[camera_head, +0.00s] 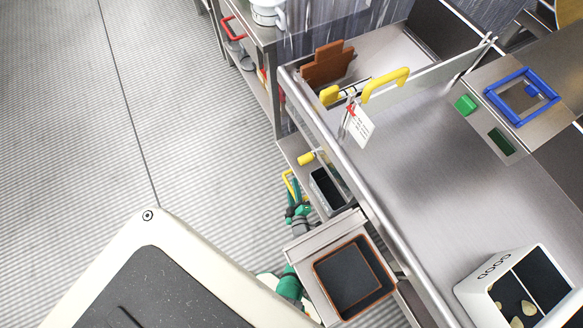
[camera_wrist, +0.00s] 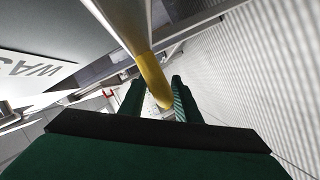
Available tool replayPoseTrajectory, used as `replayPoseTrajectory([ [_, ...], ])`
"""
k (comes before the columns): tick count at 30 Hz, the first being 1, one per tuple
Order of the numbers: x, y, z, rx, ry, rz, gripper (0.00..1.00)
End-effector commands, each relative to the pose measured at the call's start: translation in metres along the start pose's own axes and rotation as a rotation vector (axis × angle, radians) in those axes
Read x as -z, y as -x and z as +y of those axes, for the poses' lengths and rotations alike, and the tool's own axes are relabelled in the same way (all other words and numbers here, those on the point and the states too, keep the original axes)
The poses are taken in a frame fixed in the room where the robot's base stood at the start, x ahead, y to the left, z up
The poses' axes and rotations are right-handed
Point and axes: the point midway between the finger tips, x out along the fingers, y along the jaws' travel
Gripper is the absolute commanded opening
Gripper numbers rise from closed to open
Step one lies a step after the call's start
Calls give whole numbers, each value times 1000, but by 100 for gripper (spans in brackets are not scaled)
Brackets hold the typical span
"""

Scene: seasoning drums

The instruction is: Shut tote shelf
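A low steel shelf (camera_head: 290,150) juts out beneath the left edge of the steel counter. A grey tote with a dark inside (camera_head: 325,186) sits at it. A yellow handle (camera_head: 288,183) shows on the outer side of the tote. My gripper (camera_head: 297,209), green, is low beside this handle, partly hidden by my arm. In the wrist view my gripper (camera_wrist: 158,100) has its two green fingers apart, with the end of a yellow handle (camera_wrist: 152,78) between them. I cannot tell whether the fingers touch it.
A brown-rimmed dark tray (camera_head: 318,276) lies on a steel surface near my arm. The counter (camera_head: 420,170) above carries a white bin (camera_head: 475,294) and a blue frame (camera_head: 492,98). Another yellow handle (camera_head: 386,85) is on its upright panel. The floor to the left is clear.

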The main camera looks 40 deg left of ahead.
Motion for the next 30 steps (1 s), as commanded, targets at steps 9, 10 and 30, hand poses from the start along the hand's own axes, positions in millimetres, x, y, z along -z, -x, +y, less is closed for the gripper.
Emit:
replayPoseTrajectory([
  [9,2,0,1,-2,1,7,33],
  [10,2,1,1,-3,1,6,33],
  [30,2,95,1,-4,1,4,33],
])
